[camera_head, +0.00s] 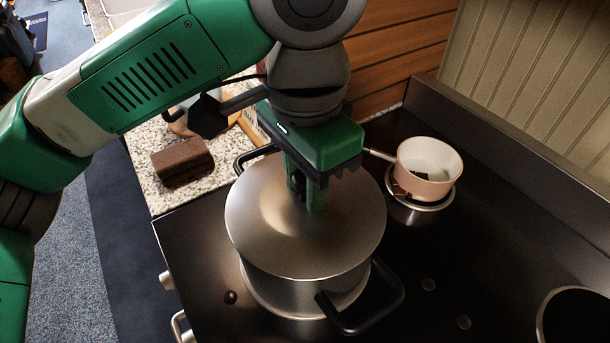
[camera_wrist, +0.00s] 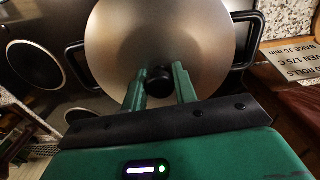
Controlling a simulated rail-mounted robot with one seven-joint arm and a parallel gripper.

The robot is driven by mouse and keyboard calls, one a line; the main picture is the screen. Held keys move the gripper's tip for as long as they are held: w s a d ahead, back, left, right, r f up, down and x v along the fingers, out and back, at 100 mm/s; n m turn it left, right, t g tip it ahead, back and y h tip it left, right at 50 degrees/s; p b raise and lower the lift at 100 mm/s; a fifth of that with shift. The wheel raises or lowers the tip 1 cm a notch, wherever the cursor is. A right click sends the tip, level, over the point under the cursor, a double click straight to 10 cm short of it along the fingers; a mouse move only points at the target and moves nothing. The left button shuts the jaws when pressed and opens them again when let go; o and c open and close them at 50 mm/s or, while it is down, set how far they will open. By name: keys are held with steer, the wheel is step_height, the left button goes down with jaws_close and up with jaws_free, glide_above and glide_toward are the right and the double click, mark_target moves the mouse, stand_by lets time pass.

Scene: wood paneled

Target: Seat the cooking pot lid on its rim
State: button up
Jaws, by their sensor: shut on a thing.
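The cooking pot (camera_head: 292,291) is steel with black side handles and stands on the dark stovetop. The steel lid (camera_head: 258,225) lies over the pot's mouth and looks roughly level. I cannot tell whether its edge touches the rim all round. My gripper (camera_head: 312,207) points down over the middle of the lid and hides its knob in the head view. In the wrist view, my gripper (camera_wrist: 160,88) has its two fingers on either side of the black knob (camera_wrist: 158,81), shut on it. The lid (camera_wrist: 160,35) fills the upper middle there, with pot handles showing beyond both edges.
A pink pan (camera_head: 430,168) stands on a steel piece at the back right of the stovetop (camera_head: 430,255). A brown block (camera_head: 182,160) sits on the speckled counter at the left. A card with writing (camera_wrist: 292,62) shows in the wrist view. A dark round item (camera_head: 575,318) is at the lower right.

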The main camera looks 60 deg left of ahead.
steer(key=shift+f, duration=0.25)
steer(key=o, duration=1.5)
steer(key=shift+c, duration=0.2)
step_height(320, 180, up, 8)
steer(key=shift+f+p, duration=0.1)
steer(key=shift+p, duration=0.25)
